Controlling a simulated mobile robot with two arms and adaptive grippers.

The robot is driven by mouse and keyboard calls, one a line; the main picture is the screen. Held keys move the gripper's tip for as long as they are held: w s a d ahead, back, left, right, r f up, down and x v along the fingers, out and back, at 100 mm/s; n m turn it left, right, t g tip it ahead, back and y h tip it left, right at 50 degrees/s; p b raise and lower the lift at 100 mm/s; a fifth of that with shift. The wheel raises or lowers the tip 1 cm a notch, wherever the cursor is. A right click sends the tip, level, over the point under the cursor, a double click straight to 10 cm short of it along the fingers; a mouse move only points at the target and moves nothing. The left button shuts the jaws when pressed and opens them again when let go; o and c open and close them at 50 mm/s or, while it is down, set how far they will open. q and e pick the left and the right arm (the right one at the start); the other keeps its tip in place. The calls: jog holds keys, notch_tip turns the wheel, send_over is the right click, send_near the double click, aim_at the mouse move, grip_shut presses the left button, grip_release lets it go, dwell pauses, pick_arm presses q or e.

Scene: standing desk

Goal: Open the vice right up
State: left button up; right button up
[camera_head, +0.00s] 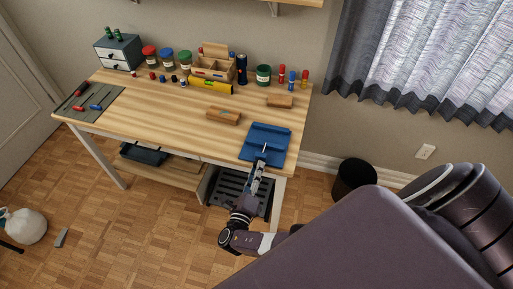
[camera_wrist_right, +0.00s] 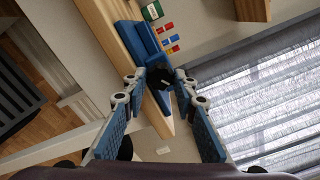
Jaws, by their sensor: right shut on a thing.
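The blue vice (camera_head: 267,134) sits on the front right corner of the wooden desk. A thin pale bar shows at its front edge, close to my gripper. My right gripper (camera_head: 259,165) is at the front of the vice, just off the desk edge, and is shut on the vice handle. In the right wrist view the vice (camera_wrist_right: 137,42) lies beyond the fingers, and a dark part, seemingly the handle (camera_wrist_right: 160,76), is between the fingertips (camera_wrist_right: 160,82). The fingers hide much of the handle, and the jaw gap is too small to tell. My left gripper is not in view.
Wooden blocks (camera_head: 224,116) and (camera_head: 280,101) lie on the desk (camera_head: 160,105) near the vice. Jars, a wooden organiser and a small drawer unit (camera_head: 119,52) line the back. A dark crate (camera_head: 232,187) is under the desk, and a black bin (camera_head: 353,180) stands right.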

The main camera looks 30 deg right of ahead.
jog(key=shift+s+n+p, duration=0.1)
jog(key=shift+n+p, duration=0.6)
jog(key=shift+n, duration=3.2)
jog(key=o, duration=1.1)
jog(key=v, duration=1.2)
